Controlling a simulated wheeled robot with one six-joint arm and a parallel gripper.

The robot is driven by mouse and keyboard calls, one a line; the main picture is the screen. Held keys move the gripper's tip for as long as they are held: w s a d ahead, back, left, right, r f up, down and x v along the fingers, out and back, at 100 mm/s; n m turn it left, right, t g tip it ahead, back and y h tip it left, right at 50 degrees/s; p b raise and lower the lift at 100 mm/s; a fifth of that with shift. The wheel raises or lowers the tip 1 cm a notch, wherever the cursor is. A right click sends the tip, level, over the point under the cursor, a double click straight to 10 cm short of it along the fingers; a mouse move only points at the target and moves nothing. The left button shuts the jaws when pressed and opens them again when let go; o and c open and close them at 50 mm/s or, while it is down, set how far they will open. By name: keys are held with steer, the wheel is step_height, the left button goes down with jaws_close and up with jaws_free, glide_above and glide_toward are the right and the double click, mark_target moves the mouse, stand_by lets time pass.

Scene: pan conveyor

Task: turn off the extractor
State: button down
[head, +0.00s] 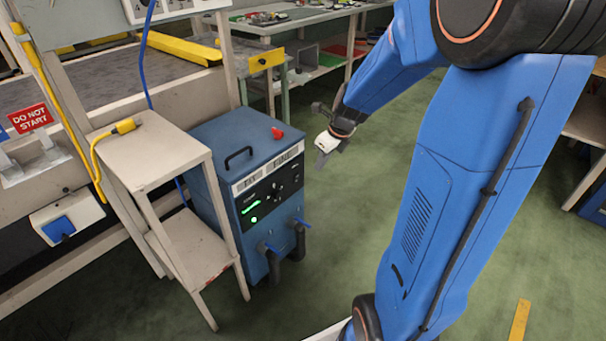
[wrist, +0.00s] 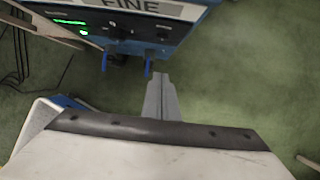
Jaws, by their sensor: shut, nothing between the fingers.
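The blue box-shaped unit (head: 223,133), seemingly the extractor, stands on the floor left of my arm. Its dark front panel (head: 268,198) has lit green indicators (head: 252,208) and small knobs or switches. A small red part (head: 277,133) sits on its top, beside a black handle. The wrist view shows the panel (wrist: 122,27) at the top, under a label reading "FINE", with green lights (wrist: 70,22). My gripper (head: 322,160) is shut and empty, in the air to the right of the unit. Its closed fingers (wrist: 160,82) point toward the panel, apart from it.
Two hoses with blue levers (head: 298,222) stick out low on the unit's front. A beige stand (head: 152,150) is close on its left, by a red "DO NOT START" sign (head: 30,117) and yellow cable. The green floor (head: 340,230) in front is clear.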

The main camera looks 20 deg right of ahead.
mark_target(296, 178)
steer(key=shift+f, duration=0.1)
steer(key=shift+w+a+f, duration=0.5)
steer(key=shift+w+f, duration=0.65)
steer(key=shift+f, duration=0.3)
steer(key=shift+w+a+f, duration=0.55)
steer(key=shift+w+f, duration=0.6)
steer(key=shift+f, duration=0.25)
steer(key=shift+w+a+f, duration=0.5)
steer(key=shift+w+f, duration=0.65)
steer(key=shift+f, duration=0.3)
steer(key=shift+w+a, duration=0.1)
steer(key=shift+w, duration=0.1)
steer(key=shift+r, duration=0.2)
